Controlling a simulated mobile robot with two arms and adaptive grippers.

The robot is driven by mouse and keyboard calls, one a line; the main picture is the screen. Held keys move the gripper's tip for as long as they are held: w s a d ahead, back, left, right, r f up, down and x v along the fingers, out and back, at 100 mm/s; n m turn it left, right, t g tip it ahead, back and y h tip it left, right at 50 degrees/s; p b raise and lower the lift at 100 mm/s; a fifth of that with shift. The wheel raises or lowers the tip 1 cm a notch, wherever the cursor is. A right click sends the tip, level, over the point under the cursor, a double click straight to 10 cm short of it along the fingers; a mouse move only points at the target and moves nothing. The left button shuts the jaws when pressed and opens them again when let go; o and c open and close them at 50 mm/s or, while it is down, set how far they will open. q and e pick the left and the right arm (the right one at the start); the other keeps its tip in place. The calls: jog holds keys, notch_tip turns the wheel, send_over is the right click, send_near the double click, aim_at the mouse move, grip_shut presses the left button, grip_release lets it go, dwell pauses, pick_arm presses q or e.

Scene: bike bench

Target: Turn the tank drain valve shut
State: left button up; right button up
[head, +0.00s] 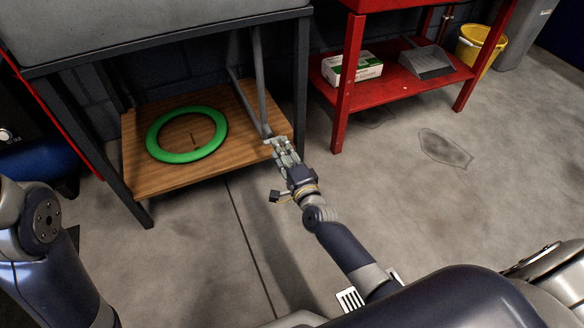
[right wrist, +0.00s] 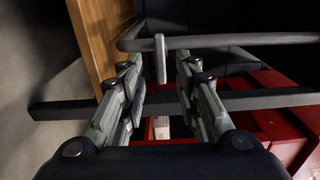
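The grey tank (head: 150,18) stands on a dark frame at the top left of the head view. A pipe (head: 262,85) comes down under it to the right edge of a wooden shelf. My right gripper (head: 283,146) is at the lower end of this pipe, by the shelf edge. In the right wrist view its two fingers (right wrist: 158,78) are apart, with a short light grey lever (right wrist: 160,58) in line with the gap between them. The lever sits by a dark pipe (right wrist: 225,41) that crosses the picture. Contact with the fingers is not clear. My left gripper is out of view.
The wooden shelf (head: 140,178) bears a green ring (head: 156,149). A red bench (head: 341,105) to the right holds a white-green box (head: 366,69) and a grey dustpan-like item (head: 427,61). A yellow bucket (head: 470,50) stands behind. The floor at right is clear.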

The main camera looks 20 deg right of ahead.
jog(key=s, duration=0.8)
jog(key=shift+s+d, duration=0.2)
jog(key=shift+s, duration=0.15)
